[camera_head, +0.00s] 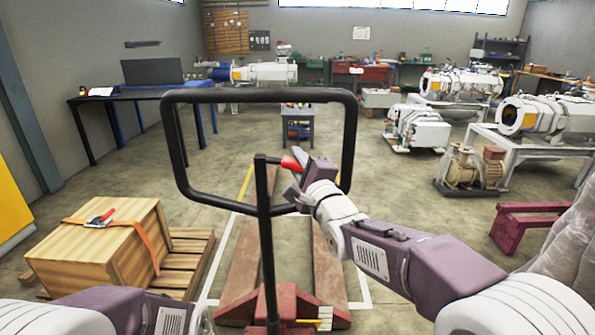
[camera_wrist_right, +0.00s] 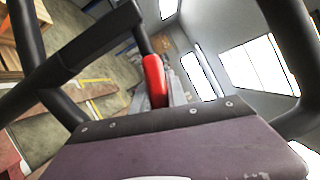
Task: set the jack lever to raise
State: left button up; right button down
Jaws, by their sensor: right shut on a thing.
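The pallet jack's black handle loop (camera_head: 262,95) and post (camera_head: 266,240) stand upright in front of me in the head view. The red jack lever (camera_head: 290,162) sits at the top of the post, inside the loop. My right gripper (camera_head: 299,165) is at the lever and shut on it. In the right wrist view the red lever (camera_wrist_right: 154,80) shows between the fingers of the right gripper (camera_wrist_right: 162,92). My left arm shows at the lower left in the head view, but its fingers are out of sight.
The jack's red forks (camera_head: 243,262) lie on the floor beyond the post. A wooden crate (camera_head: 105,245) with an orange strap stands on a pallet (camera_head: 188,258) at the left. A dark red stand (camera_head: 520,222) is at the right. Open floor lies beyond the handle.

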pick_arm(q)
jog(key=shift+f, duration=0.3)
pick_arm(e)
jog(key=shift+f, duration=0.15)
jog(key=c, duration=1.3)
grip_release()
jog(key=v, duration=0.9)
pick_arm(q)
jog(key=shift+f, duration=0.1)
